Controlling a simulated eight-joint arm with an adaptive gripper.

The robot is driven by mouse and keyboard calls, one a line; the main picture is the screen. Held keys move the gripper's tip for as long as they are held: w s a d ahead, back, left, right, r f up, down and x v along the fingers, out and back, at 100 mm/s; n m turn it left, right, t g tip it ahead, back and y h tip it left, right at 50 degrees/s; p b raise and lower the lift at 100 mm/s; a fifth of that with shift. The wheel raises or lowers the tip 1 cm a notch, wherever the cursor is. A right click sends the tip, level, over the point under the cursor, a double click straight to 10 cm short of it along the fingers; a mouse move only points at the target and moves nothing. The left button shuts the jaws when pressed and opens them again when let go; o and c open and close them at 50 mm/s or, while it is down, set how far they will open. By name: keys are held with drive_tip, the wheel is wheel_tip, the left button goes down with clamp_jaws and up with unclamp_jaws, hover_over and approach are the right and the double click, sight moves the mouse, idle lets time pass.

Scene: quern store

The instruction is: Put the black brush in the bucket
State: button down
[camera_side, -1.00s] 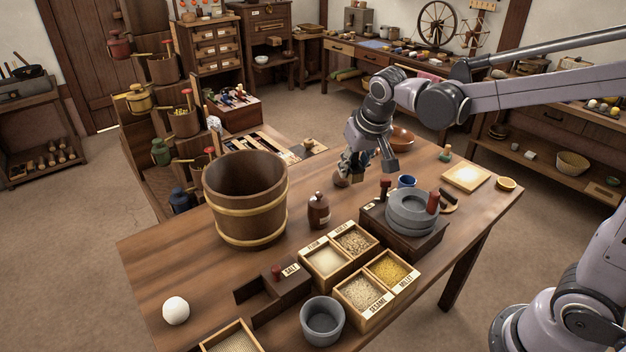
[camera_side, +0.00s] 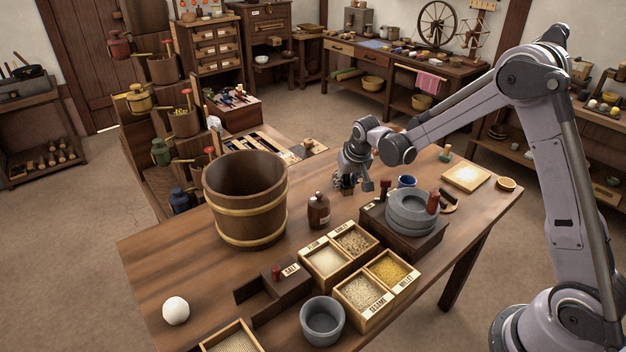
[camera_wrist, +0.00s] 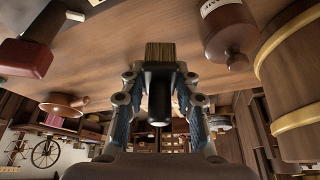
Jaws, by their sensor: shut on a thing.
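The black brush (camera_wrist: 158,82) with straw-coloured bristles (camera_wrist: 159,52) is between the fingers of my gripper (camera_wrist: 160,76), which is shut on it. In the side view my gripper (camera_side: 347,184) is low over the middle of the table, right of the bucket and behind the brown bottle. The brush is hardly visible there, and I cannot tell whether it touches the table. The wooden bucket (camera_side: 250,226), with two light hoops, stands upright on the table at left. In the wrist view it shows at the right (camera_wrist: 293,90). Its bottom inside is hidden.
The brown bottle (camera_side: 318,211) stands between the bucket and the grey quern (camera_side: 410,224). A blue cup (camera_side: 406,182) is behind the quern. Grain boxes (camera_side: 341,279), a grey pot (camera_side: 322,335) and a white ball (camera_side: 176,311) are nearer. The table behind the bottle is mostly clear.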

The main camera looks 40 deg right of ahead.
sight(342, 212)
wheel_tip(342, 212, down, 9)
drive_tip(key=shift+r, duration=0.1)
idle(0.4)
drive_tip(key=c, duration=1)
unclamp_jaws()
drive_tip(key=shift+f, duration=0.2)
drive_tip(key=shift+r, duration=0.1)
